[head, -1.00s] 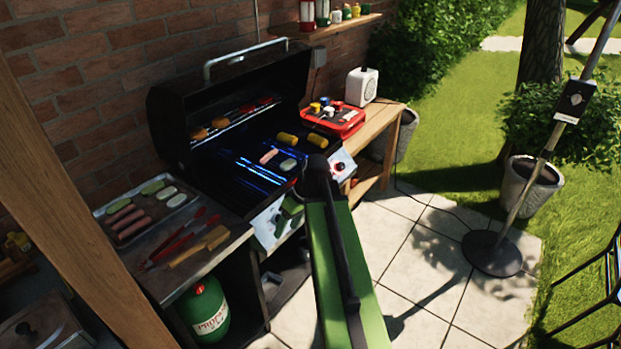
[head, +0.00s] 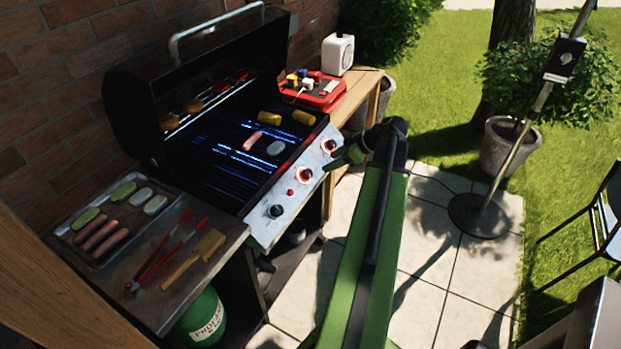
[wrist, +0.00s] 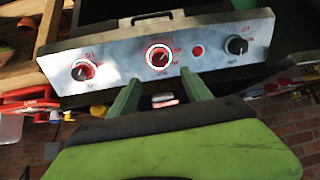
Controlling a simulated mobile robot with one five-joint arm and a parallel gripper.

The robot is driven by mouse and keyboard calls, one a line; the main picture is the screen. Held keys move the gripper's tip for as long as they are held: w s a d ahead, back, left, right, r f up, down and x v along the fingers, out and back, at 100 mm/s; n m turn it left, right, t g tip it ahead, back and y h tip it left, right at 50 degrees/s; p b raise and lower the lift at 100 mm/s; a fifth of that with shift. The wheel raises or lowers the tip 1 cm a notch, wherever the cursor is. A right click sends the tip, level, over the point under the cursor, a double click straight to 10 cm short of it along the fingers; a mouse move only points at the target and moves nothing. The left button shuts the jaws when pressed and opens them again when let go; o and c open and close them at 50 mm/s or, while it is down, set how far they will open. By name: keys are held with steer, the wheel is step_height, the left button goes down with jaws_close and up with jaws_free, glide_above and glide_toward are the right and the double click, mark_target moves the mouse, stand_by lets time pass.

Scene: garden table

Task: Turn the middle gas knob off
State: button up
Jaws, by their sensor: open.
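The middle gas knob (head: 304,174) is on the grill's silver front panel, with a red-lit ring around it. In the wrist view the middle knob (wrist: 158,56) sits just beyond and between my two green fingers. My gripper (wrist: 160,76) is open and empty, facing the panel; no contact with the knob shows. In the head view my gripper (head: 333,165) is just in front of the panel. Another red-lit knob (head: 330,145) is at the far end. The near-end knob (head: 276,211) is dark and unlit.
A small red button (wrist: 198,51) lies between the middle and dark knobs. The open grill (head: 205,170) holds corn and sausages. Tongs (head: 165,255) and a food tray (head: 75,250) lie on the near side shelf. Paving (head: 420,270) in front is clear.

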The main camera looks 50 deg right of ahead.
mark_target(310, 173)
steer(key=b+x, duration=0.7)
steer(key=x, duration=0.4)
steer(key=shift+f, duration=0.35)
steer(key=shift+w+a+f, duration=0.1)
steer(key=shift+w+f, duration=0.05)
steer(key=shift+w, duration=0.1)
steer(key=shift+c, duration=0.3)
jaws_close()
